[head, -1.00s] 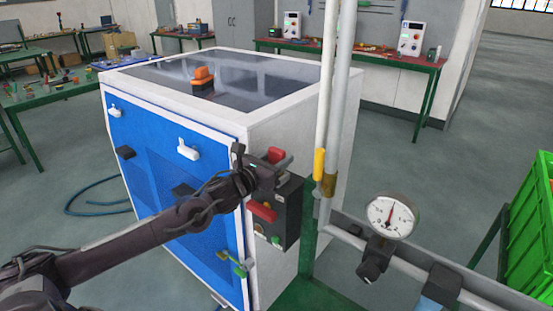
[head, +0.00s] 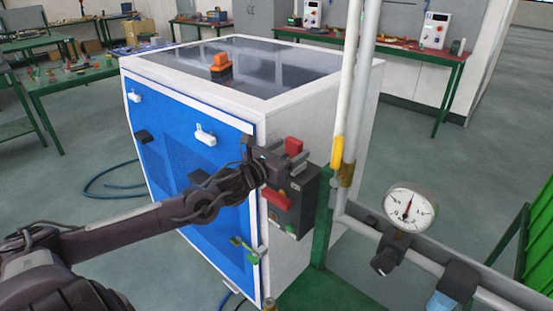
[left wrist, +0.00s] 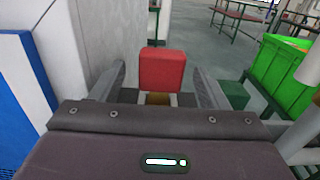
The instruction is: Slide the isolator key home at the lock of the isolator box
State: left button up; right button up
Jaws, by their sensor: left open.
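The isolator key shows as a red block (head: 293,146) at the top of the dark isolator box (head: 305,205), on the generator's right side. In the left wrist view the red block (left wrist: 162,68) stands between my left gripper's fingers, with a gap on each side. A yellowish part shows just below it. My left gripper (head: 291,156) is open around the block, not closed on it. The lock and the key's lower end are hidden by my gripper. A second red handle (head: 276,198) sits lower on the box front. My right gripper is not in view.
White pipes (head: 358,90) with a yellow sleeve (head: 338,150) rise close right of the box. A pressure gauge (head: 410,207) is on the pipework further right. The blue generator door (head: 190,150) lies left of the box. A green crate (left wrist: 285,72) stands right in the wrist view.

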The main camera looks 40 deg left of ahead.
pick_arm(q)
jog(key=shift+s+a+p, duration=0.1)
jog(key=shift+s+p, duration=0.55)
jog(key=shift+s, duration=2.1)
